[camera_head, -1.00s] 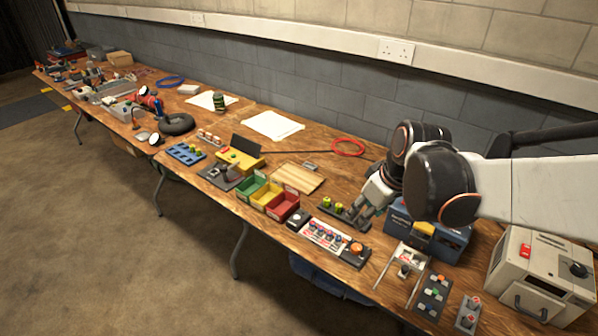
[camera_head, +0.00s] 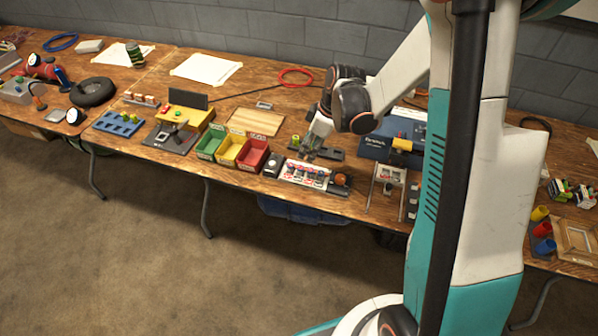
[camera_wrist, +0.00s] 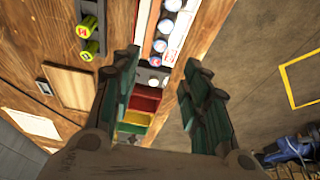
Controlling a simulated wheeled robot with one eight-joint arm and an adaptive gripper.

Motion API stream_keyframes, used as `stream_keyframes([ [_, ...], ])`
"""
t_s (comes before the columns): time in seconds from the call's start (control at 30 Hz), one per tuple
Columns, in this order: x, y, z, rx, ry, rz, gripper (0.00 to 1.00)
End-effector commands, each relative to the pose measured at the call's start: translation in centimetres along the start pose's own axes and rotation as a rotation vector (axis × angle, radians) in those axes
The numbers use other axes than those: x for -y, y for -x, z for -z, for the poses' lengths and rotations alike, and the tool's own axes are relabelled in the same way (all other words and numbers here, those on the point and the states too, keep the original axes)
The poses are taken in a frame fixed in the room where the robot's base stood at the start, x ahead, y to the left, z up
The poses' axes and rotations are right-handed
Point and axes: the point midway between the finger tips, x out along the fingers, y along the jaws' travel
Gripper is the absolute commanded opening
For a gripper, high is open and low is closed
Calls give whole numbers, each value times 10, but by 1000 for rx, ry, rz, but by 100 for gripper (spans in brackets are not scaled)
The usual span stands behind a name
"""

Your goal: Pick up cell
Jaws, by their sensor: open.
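Two yellow-green cells (camera_wrist: 88,36) stand in a dark holder in the wrist view, left of my gripper's left finger. In the head view one green cell (camera_head: 296,140) shows just left of my gripper, and my gripper may hide the other. A white charger tray (camera_wrist: 172,48) with several blue-topped cylinders runs beside the holder; it also shows in the head view (camera_head: 290,178). My gripper (camera_wrist: 161,68) is open and empty, its fingers apart above the table. In the head view my gripper (camera_head: 309,152) hangs over the holder and tray area.
Green, yellow and red bins (camera_head: 230,150) stand left of the tray. A wooden board (camera_head: 256,121) lies behind them. A blue box (camera_head: 385,146) stands right of my gripper. A red cable coil (camera_head: 296,77) lies at the back. My own column hides part of the table's right side.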

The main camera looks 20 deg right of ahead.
Motion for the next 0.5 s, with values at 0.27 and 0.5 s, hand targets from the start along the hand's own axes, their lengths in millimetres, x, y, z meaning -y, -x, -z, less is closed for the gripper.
stream_keyframes([
  [0.27, 0, -44, 0, 0, 0, 0, 42],
  [0.5, 0, -56, -1, 0, -1, 0, 42],
])
